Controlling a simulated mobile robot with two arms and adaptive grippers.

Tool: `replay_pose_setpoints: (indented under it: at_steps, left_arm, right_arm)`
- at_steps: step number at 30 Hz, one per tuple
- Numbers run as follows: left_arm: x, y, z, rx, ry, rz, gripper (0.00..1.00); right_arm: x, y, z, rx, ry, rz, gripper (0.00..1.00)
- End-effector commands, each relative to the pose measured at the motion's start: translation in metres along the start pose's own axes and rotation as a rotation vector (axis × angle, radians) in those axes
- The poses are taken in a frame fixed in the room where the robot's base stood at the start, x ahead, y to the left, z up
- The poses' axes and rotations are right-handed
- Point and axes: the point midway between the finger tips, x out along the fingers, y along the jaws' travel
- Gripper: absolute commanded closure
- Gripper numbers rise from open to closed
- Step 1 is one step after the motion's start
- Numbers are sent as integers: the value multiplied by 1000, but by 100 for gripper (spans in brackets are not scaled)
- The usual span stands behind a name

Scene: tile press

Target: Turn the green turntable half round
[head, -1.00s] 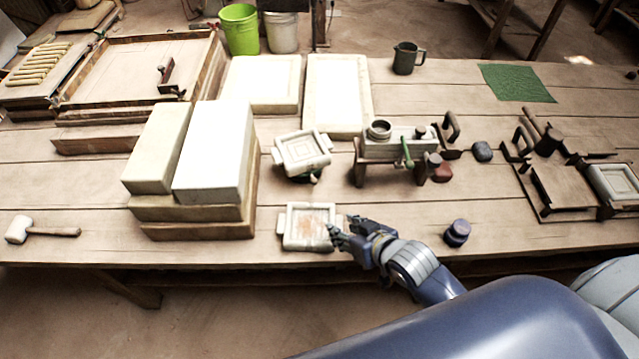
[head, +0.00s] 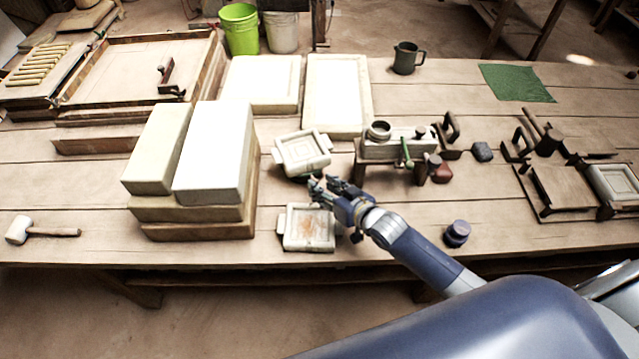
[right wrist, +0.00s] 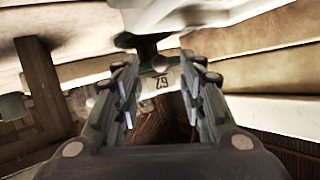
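The green turntable shows in the right wrist view as a green disc edge (right wrist: 130,40) on a short dark green post. A pale square mould with side lugs (head: 303,151) sits on top and hides most of it in the head view. My right gripper (head: 323,184) is just in front of the turntable, below the mould's near edge. In the right wrist view its two fingers (right wrist: 162,95) are apart with nothing held between them. The post and a small numbered tag (right wrist: 160,83) lie beyond the fingertips. I cannot tell whether a finger touches the turntable. My left gripper is out of view.
Stacked pale blocks (head: 215,150) stand close on the left. A bench stand with a green crank (head: 395,148) is on the right, and a dark jar (head: 457,232) is nearer.

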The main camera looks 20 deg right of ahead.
Motion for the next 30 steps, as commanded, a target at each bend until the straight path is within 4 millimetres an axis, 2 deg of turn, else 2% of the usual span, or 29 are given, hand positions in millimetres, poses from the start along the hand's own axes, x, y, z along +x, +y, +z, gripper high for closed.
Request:
replay_pose_setpoints:
  at_steps: [6,17,22,30]
  left_arm:
    - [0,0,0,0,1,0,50]
    - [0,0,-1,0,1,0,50]
    - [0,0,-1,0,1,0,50]
    - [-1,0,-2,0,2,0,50]
  right_arm:
    - [22,0,0,1,1,0,62]
    - [26,0,0,0,1,0,62]
    - [26,0,0,0,0,0,99]
    - [22,6,1,-1,-1,1,100]
